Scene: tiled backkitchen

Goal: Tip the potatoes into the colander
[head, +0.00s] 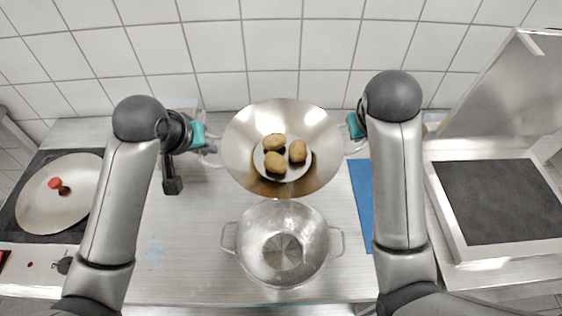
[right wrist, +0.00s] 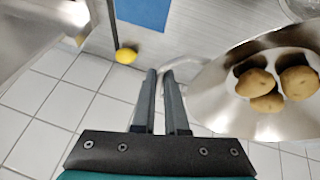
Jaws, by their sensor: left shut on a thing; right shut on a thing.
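A wide shiny metal bowl (head: 240,150) with side handles holds three brown potatoes (head: 275,162) in its bottom. The bowl also shows in the right wrist view (right wrist: 225,110), potatoes inside. My left gripper (head: 213,147) is shut at the bowl's left handle. My right gripper (right wrist: 165,72) is shut on the opposite handle; in the head view it is partly hidden behind my arm. The empty metal colander (head: 283,243), with two loop handles, stands upright on the counter in front of the bowl. The bowl's near rim appears just behind the colander's far rim.
A blue board (head: 362,200) lies right of the colander. A round lid with a red knob (head: 56,184) sits on a dark hob at the left. An appliance with a dark plate (head: 500,198) and raised cover stands at the right. A yellow fruit (right wrist: 126,56) shows in the right wrist view.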

